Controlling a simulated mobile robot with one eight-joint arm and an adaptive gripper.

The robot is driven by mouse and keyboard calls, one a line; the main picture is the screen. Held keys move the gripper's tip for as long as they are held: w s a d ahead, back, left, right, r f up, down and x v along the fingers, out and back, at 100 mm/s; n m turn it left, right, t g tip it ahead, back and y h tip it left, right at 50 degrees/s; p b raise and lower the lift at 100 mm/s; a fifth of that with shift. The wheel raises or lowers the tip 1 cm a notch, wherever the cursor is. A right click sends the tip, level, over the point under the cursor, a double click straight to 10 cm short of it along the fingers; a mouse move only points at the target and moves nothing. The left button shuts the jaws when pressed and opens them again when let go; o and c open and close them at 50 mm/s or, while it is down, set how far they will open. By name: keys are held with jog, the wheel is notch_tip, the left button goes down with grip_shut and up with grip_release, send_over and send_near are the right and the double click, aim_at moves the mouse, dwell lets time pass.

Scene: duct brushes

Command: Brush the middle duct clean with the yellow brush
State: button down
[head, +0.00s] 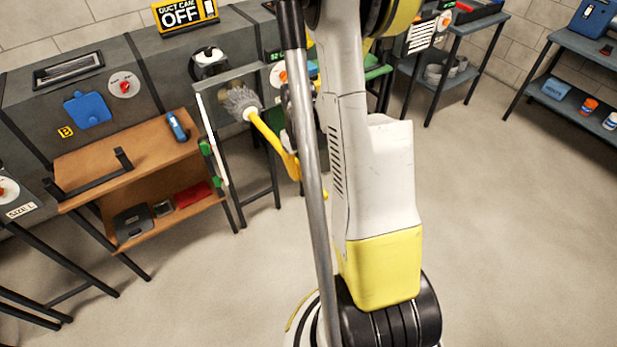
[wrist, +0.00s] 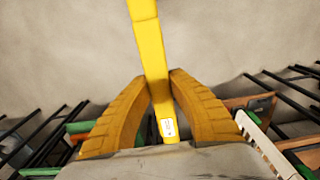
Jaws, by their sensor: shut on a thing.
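The yellow brush (head: 268,136) is in the head view left of my arm, with its grey bristle head (head: 240,102) up and to the left. In the wrist view, the brush's flat yellow handle (wrist: 149,45) passes between the two fingers of my gripper (wrist: 158,77), which are shut on it. The bristle head is outside the wrist view. The grey duct run (head: 130,70) stands along the back wall. A round dark opening with a white part (head: 208,62) is behind and above the bristles, apart from them. My arm hides part of the run, and I cannot tell which section is the middle duct.
A metal frame (head: 203,125) stands close to the brush. A wooden shelf unit (head: 95,155) with a blue item (head: 177,126) stands left.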

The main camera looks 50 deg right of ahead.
aim_at(257, 118)
jog(key=w, duration=0.3)
jog(key=w+d, duration=0.1)
jog(key=w, duration=0.2)
jog(key=w+d+b, duration=0.1)
jog(key=w, duration=0.2)
jog(key=shift+w+d, duration=0.15)
jog(key=shift+w, duration=0.4)
jog(key=w+d, duration=0.1)
jog(key=w, duration=0.4)
jog(key=w+d, duration=0.1)
jog(key=w, duration=0.4)
jog(key=w+d, duration=0.2)
jog(key=w, duration=0.4)
jog(key=shift+w+f+b, duration=0.1)
jog(key=shift+f+b, duration=0.2)
jog(key=shift+b, duration=0.05)
jog(key=s+a, duration=0.1)
jog(key=s, duration=0.4)
jog(key=s+a+b, duration=0.1)
jog(key=s, duration=0.5)
jog(key=s+a+b, duration=0.1)
jog(key=s+a, duration=0.1)
jog(key=s, duration=0.3)
jog(key=shift+s, duration=0.2)
